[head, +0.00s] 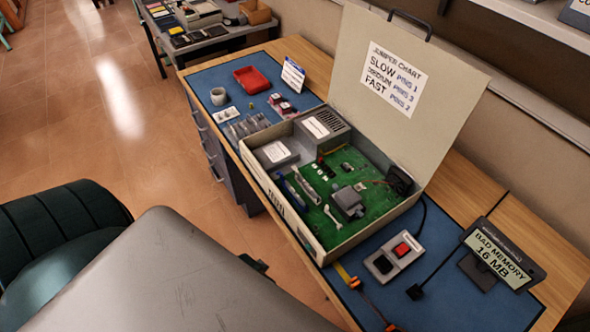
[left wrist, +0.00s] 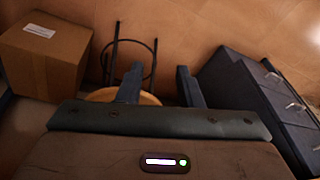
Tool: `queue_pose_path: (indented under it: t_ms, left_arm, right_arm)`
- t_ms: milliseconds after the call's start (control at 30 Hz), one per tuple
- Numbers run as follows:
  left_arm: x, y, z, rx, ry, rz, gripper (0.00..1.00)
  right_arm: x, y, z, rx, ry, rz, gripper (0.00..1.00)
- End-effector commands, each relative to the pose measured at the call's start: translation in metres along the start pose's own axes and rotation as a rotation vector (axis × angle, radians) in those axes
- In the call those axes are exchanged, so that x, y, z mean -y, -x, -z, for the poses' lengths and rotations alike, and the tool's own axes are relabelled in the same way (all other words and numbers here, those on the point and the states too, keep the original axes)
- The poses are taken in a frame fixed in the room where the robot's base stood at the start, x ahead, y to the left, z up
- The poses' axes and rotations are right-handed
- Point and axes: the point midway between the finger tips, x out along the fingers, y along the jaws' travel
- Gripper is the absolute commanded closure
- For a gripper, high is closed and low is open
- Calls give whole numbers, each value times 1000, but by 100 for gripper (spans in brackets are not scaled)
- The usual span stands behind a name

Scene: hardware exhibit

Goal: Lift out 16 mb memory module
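An open beige computer case (head: 330,258) stands on the bench with its lid raised and a green board (head: 372,210) inside. Several slim upright or slanted parts stand at the board's left front, including a blue one (head: 291,194) and a pale one (head: 307,189). Their labels are too small to read, so I cannot tell which is the 16 MB module. A sign (head: 497,255) reads "BAD MEMORY 16 MB". My left gripper (left wrist: 160,87) shows in the left wrist view, fingers apart and empty, over the floor. My right gripper is not in view.
A switch box with a red button (head: 397,257) stands right of the case. A red tray (head: 252,79), a grey mug (head: 218,96) and small parts lie beyond it. A cardboard box (left wrist: 43,58) and drawers (left wrist: 255,100) show in the left wrist view. A green chair (head: 60,235) is near.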

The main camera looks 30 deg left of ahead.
Motion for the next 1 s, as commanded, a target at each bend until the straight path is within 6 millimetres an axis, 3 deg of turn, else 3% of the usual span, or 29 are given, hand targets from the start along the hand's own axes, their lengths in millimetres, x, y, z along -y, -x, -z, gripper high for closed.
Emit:
queue_pose_path:
  t_ms: [33,200,533,667,1000]
  left_arm:
    - [1,23,9,-12,-2,0,67]
    - [2,91,31,-33,-5,2,67]
    - [8,212,73,-70,119,42,67]
    - [14,223,98,-65,282,87,67]
    - [20,218,177,-60,734,195,67]
  right_arm:
    - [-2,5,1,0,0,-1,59]
    - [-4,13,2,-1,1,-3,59]
    - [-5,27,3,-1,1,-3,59]
    - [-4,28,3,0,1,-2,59]
    - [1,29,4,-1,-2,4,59]
